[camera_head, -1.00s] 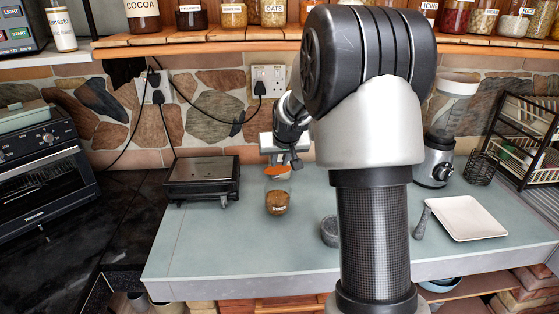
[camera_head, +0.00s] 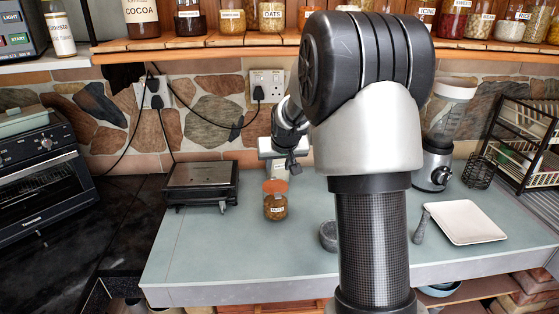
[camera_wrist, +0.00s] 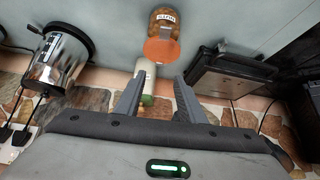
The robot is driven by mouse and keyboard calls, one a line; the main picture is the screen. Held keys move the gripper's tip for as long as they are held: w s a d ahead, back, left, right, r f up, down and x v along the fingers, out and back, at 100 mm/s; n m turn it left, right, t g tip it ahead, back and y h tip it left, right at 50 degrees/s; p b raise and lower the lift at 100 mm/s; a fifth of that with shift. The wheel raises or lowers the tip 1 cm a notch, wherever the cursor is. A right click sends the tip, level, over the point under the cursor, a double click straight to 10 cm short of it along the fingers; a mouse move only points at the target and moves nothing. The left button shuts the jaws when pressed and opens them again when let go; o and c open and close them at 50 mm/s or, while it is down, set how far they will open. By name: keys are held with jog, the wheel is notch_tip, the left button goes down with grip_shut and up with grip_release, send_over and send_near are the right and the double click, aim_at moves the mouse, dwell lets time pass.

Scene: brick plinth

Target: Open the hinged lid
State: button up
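A small glass jar (camera_head: 275,209) with brown contents and a white label stands upright on the pale green worktop. Its orange lid (camera_head: 275,186) shows at the jar's top; I cannot tell how far it is tilted. In the wrist view the picture is upside down, with the jar (camera_wrist: 166,22) at the top and the lid (camera_wrist: 162,51) seen as an orange disc. My gripper (camera_wrist: 153,94) is open, with nothing between its fingers and apart from the lid. In the head view, my gripper (camera_head: 291,165) is above and slightly right of the jar, partly turned away.
A dark press-like appliance (camera_head: 201,184) stands left of the jar. A grey mortar (camera_head: 328,236), a pestle (camera_head: 421,226) and a white square plate (camera_head: 465,222) lie to the right. A blender (camera_head: 440,150) and a wire rack (camera_head: 525,145) stand further right. A jar shelf (camera_head: 200,42) runs above.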

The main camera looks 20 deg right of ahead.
jog(key=b+v, duration=0.1)
jog(key=v, duration=1.6)
jog(key=shift+s+a+r, duration=0.1)
jog(key=shift+s+r, duration=0.05)
